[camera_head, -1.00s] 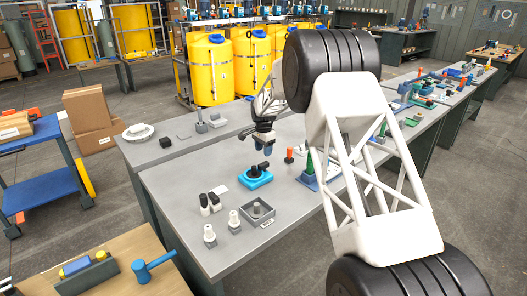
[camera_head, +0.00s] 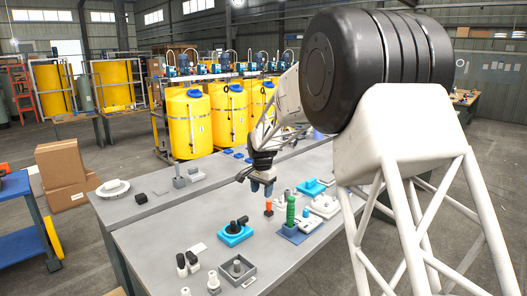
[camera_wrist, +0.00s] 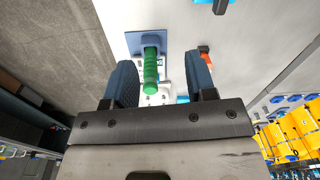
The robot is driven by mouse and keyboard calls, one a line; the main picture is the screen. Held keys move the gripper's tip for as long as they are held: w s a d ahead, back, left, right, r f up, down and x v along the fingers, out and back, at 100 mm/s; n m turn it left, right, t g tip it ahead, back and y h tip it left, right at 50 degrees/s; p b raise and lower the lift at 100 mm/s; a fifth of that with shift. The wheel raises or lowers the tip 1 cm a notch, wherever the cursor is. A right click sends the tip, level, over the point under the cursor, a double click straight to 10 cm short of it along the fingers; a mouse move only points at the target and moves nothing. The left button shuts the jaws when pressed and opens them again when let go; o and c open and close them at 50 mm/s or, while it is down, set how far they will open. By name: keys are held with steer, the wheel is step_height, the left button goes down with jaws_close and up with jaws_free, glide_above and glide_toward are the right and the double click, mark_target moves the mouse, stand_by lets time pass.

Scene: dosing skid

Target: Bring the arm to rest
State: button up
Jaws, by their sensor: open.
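My gripper (camera_head: 262,188) hangs above the grey workbench (camera_head: 150,238), pointing down, with its fingers apart and nothing between them. In the wrist view my gripper (camera_wrist: 163,85) also shows two dark blue padded fingers spread wide. A green upright handle (camera_wrist: 151,72) on a blue base plate shows between them, lower down on the bench and apart from the fingers. In the head view the green handle (camera_head: 291,211) stands to the right of my gripper. My arm's white lattice link and black joint cover much of the right side and hide part of the bench.
A blue block with a black valve (camera_head: 236,231), an orange-red peg (camera_head: 268,208), a grey square tray (camera_head: 238,270) and several small fittings stand on the bench. Yellow tanks (camera_head: 188,124) stand behind it. A blue cart (camera_head: 22,215) is at the left. The air around my gripper looks clear.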

steer(key=s+d+r+n, duration=0.1)
steer(key=s+d+r, duration=0.3)
steer(key=s, duration=0.6)
steer(key=s+d+r+n+t, duration=0.15)
steer(key=s+d+r, duration=0.3)
steer(key=s, duration=0.45)
steer(key=s+d+r+n+g, duration=0.1)
steer(key=s+d+r, duration=0.35)
steer(key=s, duration=0.55)
steer(key=s+d+f+n, duration=0.2)
steer(key=s+d, duration=0.1)
steer(key=s, duration=1)
steer(key=s+d+f+n+t, duration=0.1)
steer(key=s+d+f, duration=0.2)
steer(key=s, duration=1.1)
steer(key=shift+s+n, duration=0.25)
steer(key=shift+n, duration=0.1)
steer(key=shift+d+t, duration=0.1)
steer(key=shift+t, duration=0.15)
